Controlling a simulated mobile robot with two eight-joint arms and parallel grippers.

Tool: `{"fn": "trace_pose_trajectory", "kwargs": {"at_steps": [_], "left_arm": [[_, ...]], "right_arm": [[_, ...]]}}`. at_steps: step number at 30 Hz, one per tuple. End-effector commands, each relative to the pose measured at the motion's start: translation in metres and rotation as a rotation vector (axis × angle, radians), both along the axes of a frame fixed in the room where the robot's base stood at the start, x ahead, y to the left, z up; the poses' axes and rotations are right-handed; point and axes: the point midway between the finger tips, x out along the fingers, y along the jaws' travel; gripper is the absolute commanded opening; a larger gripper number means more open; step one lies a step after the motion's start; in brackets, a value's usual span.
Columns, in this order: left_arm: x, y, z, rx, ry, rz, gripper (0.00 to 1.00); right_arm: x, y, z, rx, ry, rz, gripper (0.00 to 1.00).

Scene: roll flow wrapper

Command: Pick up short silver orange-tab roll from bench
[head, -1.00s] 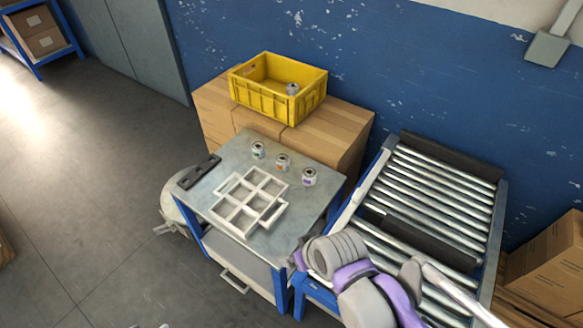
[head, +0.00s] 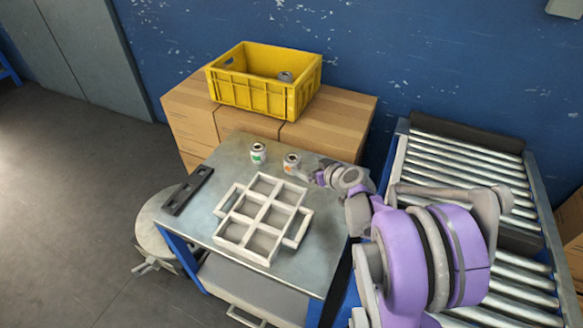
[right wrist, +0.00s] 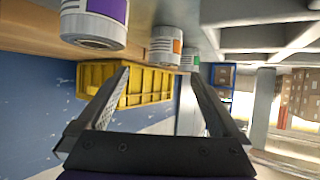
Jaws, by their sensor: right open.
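The short silver orange-tab roll (head: 291,162) stands upright on the bench (head: 226,160). It also shows in the right wrist view (right wrist: 167,45), at the top of the picture beyond the fingertips. My right gripper (head: 309,174) is beside it, just to its right in the head view. In the right wrist view this gripper (right wrist: 160,78) is open with nothing between its fingers. A green-tab roll (head: 258,153) stands left of the orange one. A purple-tab roll (right wrist: 94,22) shows in the wrist view; my right arm hides it in the head view. My left gripper is not in view.
A white compartment tray (head: 264,218) lies on the bench in front of the rolls. A dark bar (head: 187,190) lies at the left edge. A yellow crate (head: 252,96) with a roll inside stands on cartons behind. A roller conveyor (head: 465,165) is at the right.

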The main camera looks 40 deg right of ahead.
Motion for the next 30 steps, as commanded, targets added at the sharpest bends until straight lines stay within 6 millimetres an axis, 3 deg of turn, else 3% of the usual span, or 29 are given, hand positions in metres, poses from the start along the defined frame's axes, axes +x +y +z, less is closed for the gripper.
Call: {"fn": "trace_pose_trajectory", "kwargs": {"at_steps": [3,11,18,26,30], "left_arm": [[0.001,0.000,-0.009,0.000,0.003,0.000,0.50],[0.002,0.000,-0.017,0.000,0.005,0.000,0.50],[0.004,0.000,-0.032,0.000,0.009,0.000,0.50],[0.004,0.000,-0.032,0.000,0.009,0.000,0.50],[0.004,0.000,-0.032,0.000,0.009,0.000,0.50]], "right_arm": [[0.019,-0.001,-0.012,0.002,0.001,0.003,1.00],[0.038,0.000,-0.022,0.001,0.002,0.004,1.00],[0.069,0.000,-0.039,0.002,0.002,0.004,1.00],[0.073,-0.001,-0.039,0.001,0.001,0.002,1.00],[0.073,-0.001,-0.039,0.001,0.001,0.002,0.77]]}}
